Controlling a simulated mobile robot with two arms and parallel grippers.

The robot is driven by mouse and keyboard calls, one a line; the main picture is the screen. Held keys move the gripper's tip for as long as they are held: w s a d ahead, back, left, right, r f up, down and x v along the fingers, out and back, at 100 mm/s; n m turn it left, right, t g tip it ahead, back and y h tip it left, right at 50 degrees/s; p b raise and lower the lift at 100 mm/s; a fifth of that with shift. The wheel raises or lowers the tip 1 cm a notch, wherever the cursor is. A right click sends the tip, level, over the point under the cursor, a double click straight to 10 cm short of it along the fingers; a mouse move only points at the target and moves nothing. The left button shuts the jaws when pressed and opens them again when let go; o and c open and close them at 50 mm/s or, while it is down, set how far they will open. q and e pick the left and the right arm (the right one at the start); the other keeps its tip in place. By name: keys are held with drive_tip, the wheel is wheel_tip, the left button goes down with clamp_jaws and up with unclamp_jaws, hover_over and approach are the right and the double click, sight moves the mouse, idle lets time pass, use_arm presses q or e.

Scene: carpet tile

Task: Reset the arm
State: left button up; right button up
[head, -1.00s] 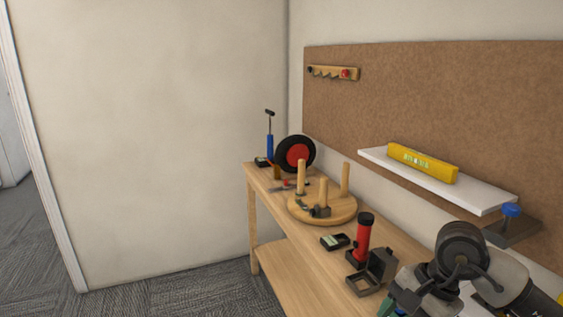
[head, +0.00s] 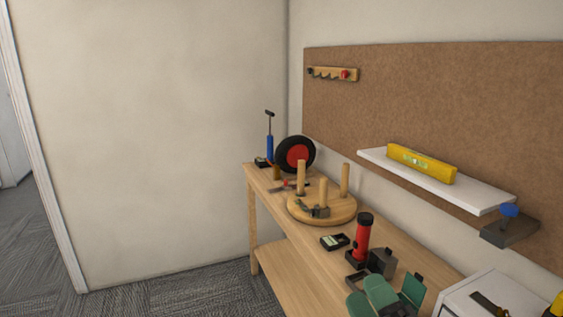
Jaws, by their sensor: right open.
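My right gripper (head: 396,287) shows at the bottom edge of the head view, right of centre. Its green fingers are apart, with no object visible between them. It appears in front of the near part of the wooden workbench (head: 326,270), by a small dark grey box (head: 382,262). I cannot tell whether it touches anything. The rest of the right arm is below the frame. My left gripper is not in view.
A red and black cylinder (head: 362,236) stands near the gripper. A round wooden stand with pegs (head: 335,211) and a red-hubbed wheel (head: 298,154) are farther back. A white shelf (head: 475,194) holds a yellow level (head: 421,164). A white box (head: 490,300) is at lower right.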

drive_tip(key=s+d+f+m+g+h, duration=0.3)
drive_tip(key=d+f+m+g+h, duration=0.15)
drive_tip(key=f+m, duration=0.35)
drive_tip(key=s+d+f+m+g+h, duration=0.3)
drive_tip(key=f+m+g+h, duration=0.15)
drive_tip(key=f+m, duration=0.35)
drive_tip(key=s+f+m+g, duration=0.4)
drive_tip(key=s+f+g, duration=0.4)
drive_tip(key=s+f, duration=0.5)
wheel_tip(320, 180, down, 23)
drive_tip(key=s+g, duration=0.2)
drive_tip(key=s, duration=0.1)
drive_tip(key=s+d+f, duration=0.2)
drive_tip(key=s+f, duration=1.4)
drive_tip(key=shift+d+f+g, duration=0.2)
drive_tip(key=shift+f+g, duration=0.05)
drive_tip(key=shift+g, duration=0.15)
drive_tip(key=shift+s, duration=0.1)
